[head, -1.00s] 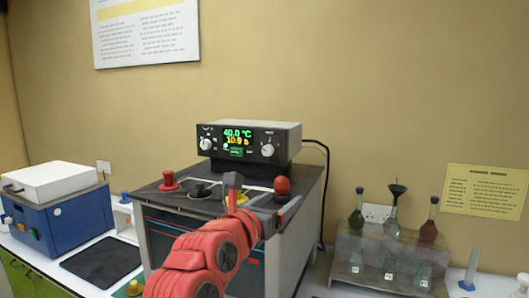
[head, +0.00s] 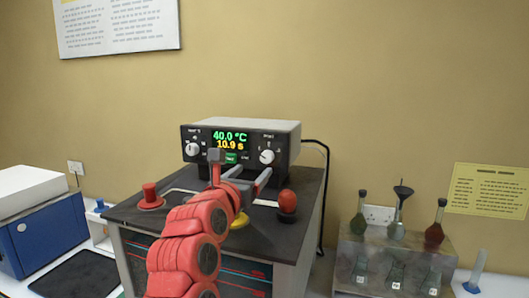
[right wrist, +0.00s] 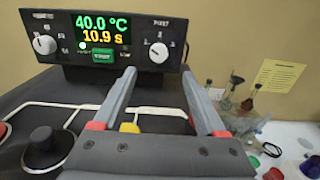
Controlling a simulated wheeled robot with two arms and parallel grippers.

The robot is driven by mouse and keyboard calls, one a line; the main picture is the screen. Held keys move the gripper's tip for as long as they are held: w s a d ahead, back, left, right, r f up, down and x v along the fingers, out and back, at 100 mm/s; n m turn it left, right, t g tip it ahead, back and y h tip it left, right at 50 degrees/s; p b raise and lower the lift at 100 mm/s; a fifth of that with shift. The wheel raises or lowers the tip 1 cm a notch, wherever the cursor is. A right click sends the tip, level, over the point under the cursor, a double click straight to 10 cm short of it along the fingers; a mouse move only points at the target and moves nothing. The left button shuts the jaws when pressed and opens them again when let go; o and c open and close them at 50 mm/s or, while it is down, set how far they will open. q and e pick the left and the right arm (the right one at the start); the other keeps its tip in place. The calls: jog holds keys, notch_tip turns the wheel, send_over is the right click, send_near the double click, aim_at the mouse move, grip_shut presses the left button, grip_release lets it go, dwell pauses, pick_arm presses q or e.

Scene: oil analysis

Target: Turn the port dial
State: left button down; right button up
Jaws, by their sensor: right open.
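The control box (head: 286,138) with a lit display stands on the bath top. Its front has two white dials: a left dial (head: 192,149) and a right dial (head: 267,157). The label above the right dial looks like "PORT" but is small and blurred. In the right wrist view the right dial (right wrist: 159,52) sits ahead of the fingertips, between them. My right gripper (head: 240,168) is open and empty, in front of the panel. The fingers (right wrist: 158,76) straddle the dial's line without visibly gripping it. My left gripper is out of view.
The display (head: 230,139) reads 40.0 °C and 10.9 s, with a green button (head: 231,157) below. A red knob (head: 287,201) and a red stopper (head: 150,196) stand on the bath top. A glassware rack (head: 352,262) is at right, a blue box (head: 45,238) at left.

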aim_at(266, 158)
jog(key=p+x, duration=0.3)
jog(key=x, duration=0.7)
jog(key=shift+w+f, duration=0.15)
jog(key=shift+w, duration=0.3)
jog(key=shift+c, duration=0.3)
grip_shut()
